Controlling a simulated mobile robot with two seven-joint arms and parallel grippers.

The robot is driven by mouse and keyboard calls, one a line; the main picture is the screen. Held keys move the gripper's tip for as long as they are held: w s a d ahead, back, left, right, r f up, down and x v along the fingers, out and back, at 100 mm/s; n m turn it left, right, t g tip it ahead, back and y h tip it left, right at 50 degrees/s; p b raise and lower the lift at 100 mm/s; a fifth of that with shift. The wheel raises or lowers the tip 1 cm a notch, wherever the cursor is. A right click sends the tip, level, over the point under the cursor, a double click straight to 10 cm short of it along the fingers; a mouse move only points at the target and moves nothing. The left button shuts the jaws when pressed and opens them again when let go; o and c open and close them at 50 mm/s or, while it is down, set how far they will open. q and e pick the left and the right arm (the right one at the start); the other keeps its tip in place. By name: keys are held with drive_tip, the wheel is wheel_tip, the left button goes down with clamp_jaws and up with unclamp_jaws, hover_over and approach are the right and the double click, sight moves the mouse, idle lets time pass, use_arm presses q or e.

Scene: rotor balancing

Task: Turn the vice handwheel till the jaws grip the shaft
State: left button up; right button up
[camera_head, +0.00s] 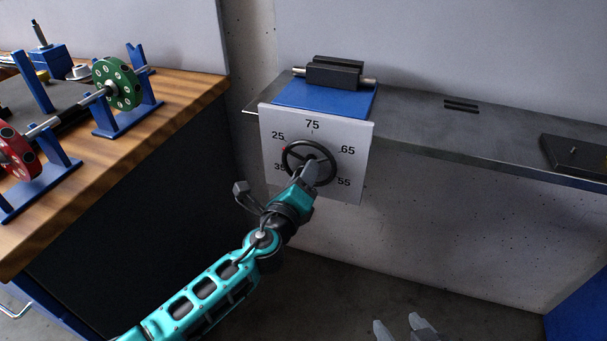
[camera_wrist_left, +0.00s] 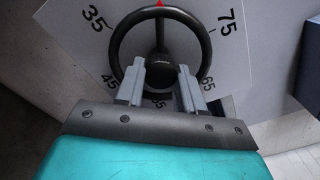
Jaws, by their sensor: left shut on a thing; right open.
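The black handwheel (camera_head: 309,146) is mounted on a white dial plate (camera_head: 349,190) marked 25 to 75. It also shows in the left wrist view (camera_wrist_left: 118,29), where a red pointer (camera_wrist_left: 159,3) sits at the rim's top; in the head view red shows near 25. The vice (camera_head: 335,73) has dark jaws on a blue base (camera_head: 322,97). The shaft's metal ends (camera_head: 370,82) stick out on both sides; whether the jaws touch it I cannot tell. My left gripper (camera_head: 312,170) is shut on the handwheel, its fingers at the hub and lower rim. My right gripper (camera_head: 399,329) is open and empty, low in view.
A wooden bench (camera_head: 190,92) at the left carries blue stands with a green rotor (camera_head: 117,83) and a red rotor (camera_head: 15,154). The grey shelf (camera_head: 420,115) holding the vice is mostly clear, with a dark block (camera_head: 575,156) at its right.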

idle(0.4)
use_arm(q)
drive_tip(key=o, duration=1)
drive_tip(key=shift+o, duration=0.2)
drive_tip(key=v, duration=1.3)
drive_tip(key=shift+p, duration=0.35)
